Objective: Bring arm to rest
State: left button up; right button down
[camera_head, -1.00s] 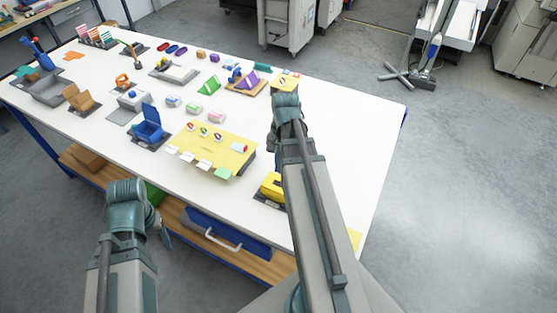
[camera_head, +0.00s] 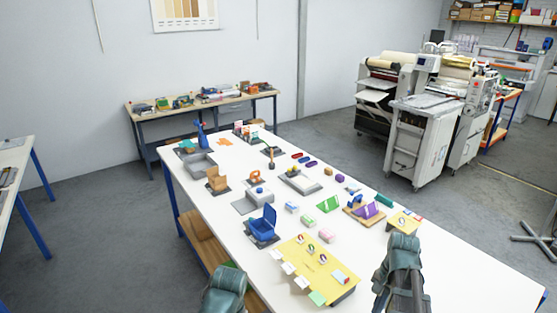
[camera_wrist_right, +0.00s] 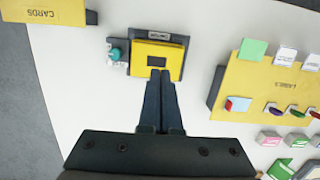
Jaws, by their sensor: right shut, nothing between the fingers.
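My right arm (camera_head: 400,272) enters the head view at the bottom right, over the white table (camera_head: 480,272). Its fingers are not distinguishable there. In the right wrist view my right gripper (camera_wrist_right: 160,76) is shut and empty. Its fingertips point at the near edge of a yellow box (camera_wrist_right: 172,50) on a dark base; I cannot tell whether they touch it. My left arm (camera_head: 224,290) shows only as a teal joint at the bottom edge of the head view, beside the table; its gripper is out of view.
A yellow labels board (camera_head: 318,268) and an open blue box (camera_head: 263,225) lie near the arms. The right wrist view shows a teal knob (camera_wrist_right: 115,53) and a yellow cards board (camera_wrist_right: 45,12). Several small items fill the table's far part. The table's right side is clear.

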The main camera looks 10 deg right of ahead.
jog(key=s+a+f+n+h+b, duration=0.1)
jog(key=a+f+n+b, duration=0.2)
jog(key=a, duration=0.6)
jog(key=s+a+f+n+b, duration=0.1)
jog(key=a+f+n+b, duration=0.1)
jog(key=a+n, duration=0.5)
jog(key=s+a+f+n+h+b, duration=0.1)
jog(key=a+f+n+b, duration=0.2)
jog(key=a, duration=1)
jog(key=f+n, duration=0.1)
jog(key=n, duration=0.2)
jog(key=shift+t+h+b, duration=0.3)
jog(key=shift+b, duration=0.05)
